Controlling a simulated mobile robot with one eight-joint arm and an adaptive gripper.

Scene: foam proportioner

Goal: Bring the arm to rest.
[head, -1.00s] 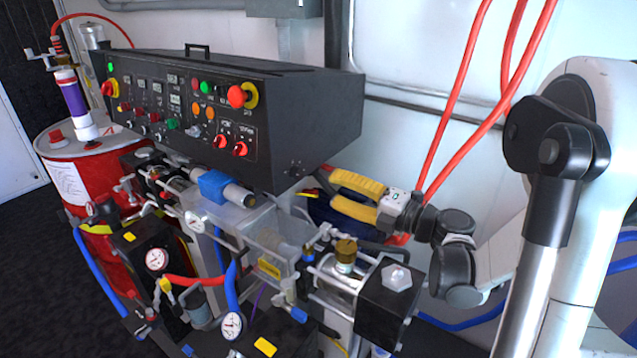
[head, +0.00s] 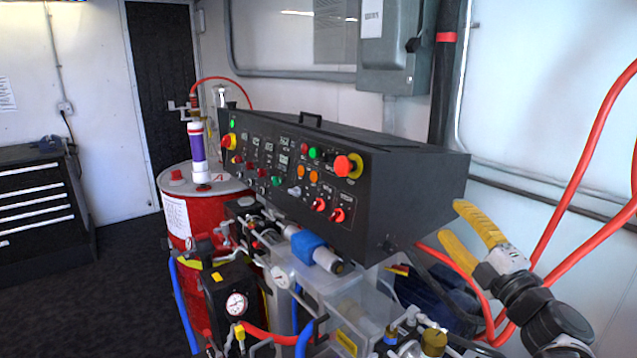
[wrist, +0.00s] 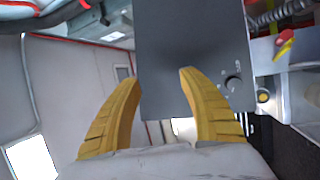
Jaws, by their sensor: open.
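My gripper (head: 463,238) has two yellow fingers and is at the right in the head view, beside the right end of the black control box (head: 420,190). The fingers are spread apart with nothing between them. In the wrist view my gripper (wrist: 158,80) is also open and empty, with the dark end face of the control box (wrist: 195,40) beyond the fingertips. I cannot tell the exact gap to the box, but no contact shows. Most of my arm is outside the head view.
Red hoses (head: 600,120) hang at the right, close to my gripper. A red drum (head: 205,215) stands left of the machine. A grey electrical box (head: 388,50) is on the wall. A dark drawer cabinet (head: 40,205) stands far left, with open floor (head: 130,280) before the drum.

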